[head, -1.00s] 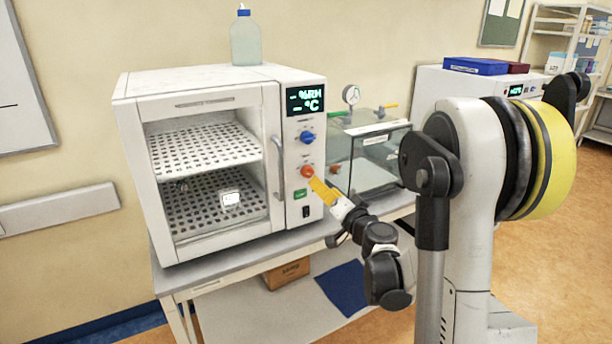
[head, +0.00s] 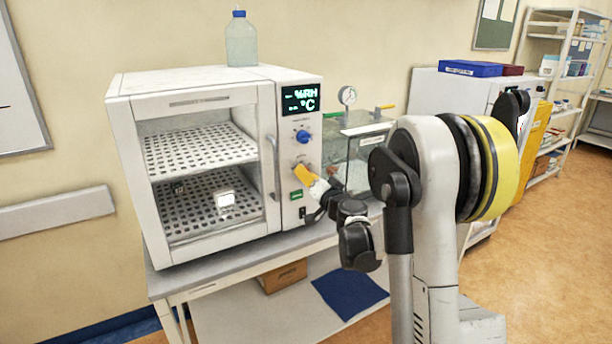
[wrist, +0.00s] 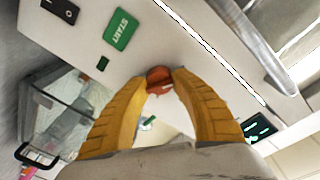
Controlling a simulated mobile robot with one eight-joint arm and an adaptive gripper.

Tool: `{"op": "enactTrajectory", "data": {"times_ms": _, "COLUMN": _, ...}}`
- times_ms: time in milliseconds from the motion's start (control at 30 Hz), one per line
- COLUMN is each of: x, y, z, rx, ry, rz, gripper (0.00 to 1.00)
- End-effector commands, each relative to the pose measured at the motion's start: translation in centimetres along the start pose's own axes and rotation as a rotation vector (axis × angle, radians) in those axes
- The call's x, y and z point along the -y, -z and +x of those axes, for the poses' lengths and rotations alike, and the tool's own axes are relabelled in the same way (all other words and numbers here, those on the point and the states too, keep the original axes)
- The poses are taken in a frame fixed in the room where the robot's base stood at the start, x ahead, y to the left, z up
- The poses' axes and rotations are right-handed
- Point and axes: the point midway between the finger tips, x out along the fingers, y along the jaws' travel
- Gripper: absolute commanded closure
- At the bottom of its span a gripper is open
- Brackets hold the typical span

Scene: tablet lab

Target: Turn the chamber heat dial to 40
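The white chamber (head: 192,102) stands on a bench with its front panel on the right. Its display (head: 302,99) shows "%RH" and "°C"; I cannot read any number. The blue dial (head: 303,136) sits below the display. The orange dial (wrist: 159,78) is lower on the panel; my gripper mostly hides it in the head view. My gripper (head: 304,174) is at this dial. In the wrist view, its yellow fingertips (wrist: 160,76) lie on both sides of the orange dial, very close to its edges. I cannot tell whether they press on it.
A green START button (wrist: 121,29) and a black switch (wrist: 60,10) are near the fingers. A door handle (head: 274,168) runs left of the panel. A clear box (head: 362,150) with a gauge (head: 347,96) stands at the right. A bottle (head: 241,40) stands on top.

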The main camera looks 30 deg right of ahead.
Motion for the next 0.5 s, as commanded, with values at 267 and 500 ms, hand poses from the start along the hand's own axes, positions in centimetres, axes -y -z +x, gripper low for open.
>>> {"op": "enactTrajectory", "data": {"times_ms": 267, "x": 0.05, "y": -0.03, "z": -0.01, "rx": 0.001, "ry": 0.001, "rz": 0.005, "gripper": 1.0}}
{"op": "enactTrajectory", "data": {"times_ms": 500, "x": 0.08, "y": -0.01, "z": 0.0, "rx": 0.005, "ry": -0.003, "rz": 0.072, "gripper": 1.0}}
